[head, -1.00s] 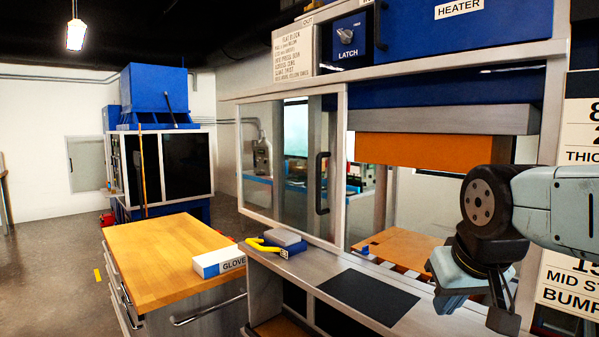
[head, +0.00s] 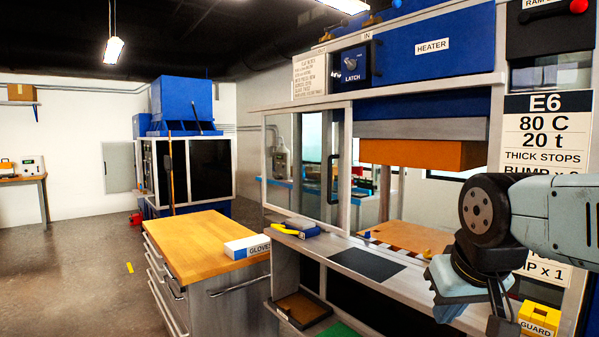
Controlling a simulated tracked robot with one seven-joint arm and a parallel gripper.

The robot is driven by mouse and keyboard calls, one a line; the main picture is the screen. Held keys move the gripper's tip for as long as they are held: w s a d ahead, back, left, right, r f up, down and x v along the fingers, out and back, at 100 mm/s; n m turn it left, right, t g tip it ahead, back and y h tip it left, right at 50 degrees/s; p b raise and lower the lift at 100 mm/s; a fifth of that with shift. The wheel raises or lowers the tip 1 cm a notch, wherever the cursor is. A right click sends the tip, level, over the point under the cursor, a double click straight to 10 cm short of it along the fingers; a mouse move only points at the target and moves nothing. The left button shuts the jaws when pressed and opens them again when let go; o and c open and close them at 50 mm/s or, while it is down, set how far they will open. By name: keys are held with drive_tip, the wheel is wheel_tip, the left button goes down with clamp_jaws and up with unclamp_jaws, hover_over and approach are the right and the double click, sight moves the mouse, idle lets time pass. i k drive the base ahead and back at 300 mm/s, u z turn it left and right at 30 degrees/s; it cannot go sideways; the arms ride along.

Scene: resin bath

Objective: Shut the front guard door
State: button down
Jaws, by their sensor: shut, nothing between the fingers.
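The front guard door (head: 308,165) is a framed clear sliding panel at the left of the press front. It has a dark vertical handle (head: 333,180) on its right side. The opening to the right of the door is uncovered and shows the orange block (head: 425,154) and the wooden-coloured bed (head: 410,235). My gripper (head: 497,318) hangs at the lower right, in front of the press and well apart from the door handle. Its fingers point down, are shut and look empty.
A wooden-topped drawer cabinet (head: 185,245) with a gloves box (head: 247,246) stands at left. A yellow and blue tool (head: 296,229) lies on the press ledge. A yellow GUARD block (head: 540,318) is at lower right, near my gripper.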

sight(347, 105)
drive_tip(key=u, duration=0.4)
drive_tip(key=i, duration=1.15)
drive_tip(key=z, duration=2.45)
drive_tip(key=k, duration=1.05)
